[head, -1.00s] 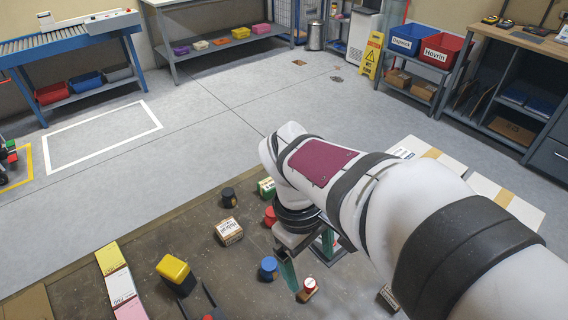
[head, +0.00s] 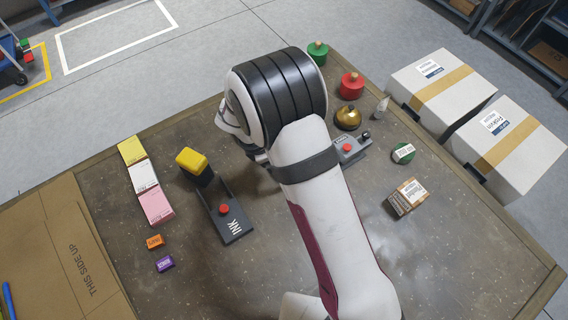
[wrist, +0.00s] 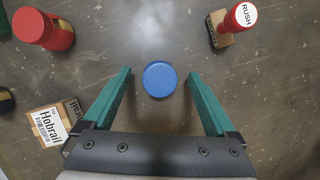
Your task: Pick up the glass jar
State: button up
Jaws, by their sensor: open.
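A round blue lid (wrist: 160,79) shows from above in the wrist view, probably the jar's top. The body under it is hidden, so I cannot tell that it is glass. My gripper (wrist: 159,72) is open, its two green fingers apart on either side of the lid in the picture. I see gaps between lid and fingers; the height between them is unclear. In the head view my arm hides the gripper and the blue lid.
In the wrist view a red container (wrist: 42,28), a Hobrail box (wrist: 48,128) and a RUSH stamp (wrist: 240,17) stand around the lid. In the head view a yellow-topped block (head: 193,160), a brass bell (head: 347,117) and a small brown box (head: 406,198) are on the table (head: 330,235).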

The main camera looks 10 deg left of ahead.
jog(key=shift+w+d+f, duration=0.1)
jog(key=shift+d+f, duration=0.15)
jog(key=shift+f, duration=0.4)
grip_shut()
jog(key=shift+r, duration=0.1)
